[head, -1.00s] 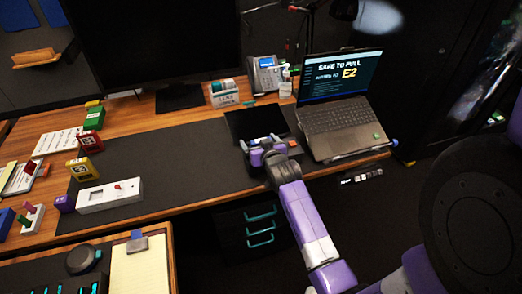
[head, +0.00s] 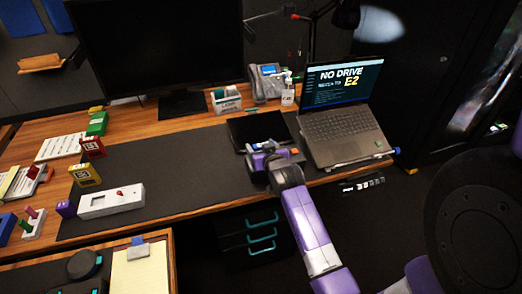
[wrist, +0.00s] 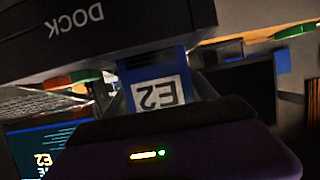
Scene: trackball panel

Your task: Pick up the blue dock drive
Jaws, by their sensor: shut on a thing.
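In the wrist view the blue drive (wrist: 157,92) carries a white label reading E2, upside down in the picture. My gripper (head: 264,158) is shut on it, above the front of the desk and left of the laptop. The dark dock (wrist: 90,32), marked DOCK, fills the top left of the wrist view, right by the drive's far end. Whether the drive still touches the dock is hard to tell. In the head view my gripper and arm hide most of the drive. The laptop screen (head: 345,85) reads NO DRIVE and E2.
A white device (head: 111,201) with a red part lies on the dark desk mat (head: 185,165). Yellow (head: 84,173), red (head: 92,146) and green (head: 97,123) blocks stand at the left. A big monitor stands behind. The mat's middle is clear.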

